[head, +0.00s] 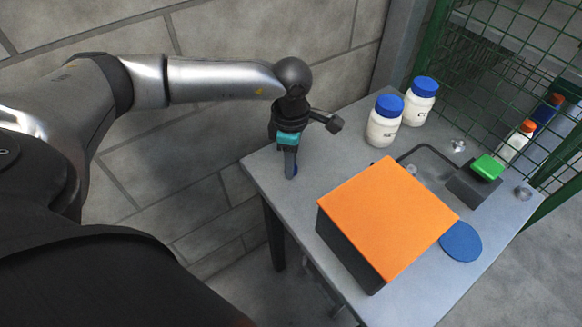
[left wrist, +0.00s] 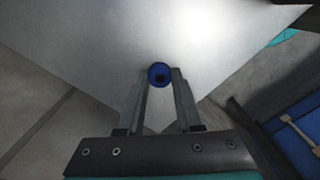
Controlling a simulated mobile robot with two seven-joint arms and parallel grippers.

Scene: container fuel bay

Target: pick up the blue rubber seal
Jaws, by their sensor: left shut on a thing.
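The blue rubber seal is a small dark-blue ring (left wrist: 159,69) with a dark centre, between the fingertips in the left wrist view. In the head view only a sliver of blue (head: 295,170) shows beside the fingers, and the rest is hidden. My left gripper (head: 290,174) points down at the left corner of the grey table and is shut on the seal. Its two fingers also show in the left wrist view (left wrist: 160,82), one on each side of the ring. I cannot tell whether the seal touches the tabletop. My right gripper is not in view.
An orange-topped box (head: 388,215) stands on the table (head: 262,170) right of the gripper. Two white bottles with blue caps (head: 383,122) stand behind. A blue disc (head: 460,242), a dark tray (head: 428,154) and a green block (head: 487,167) lie right. A block wall is behind.

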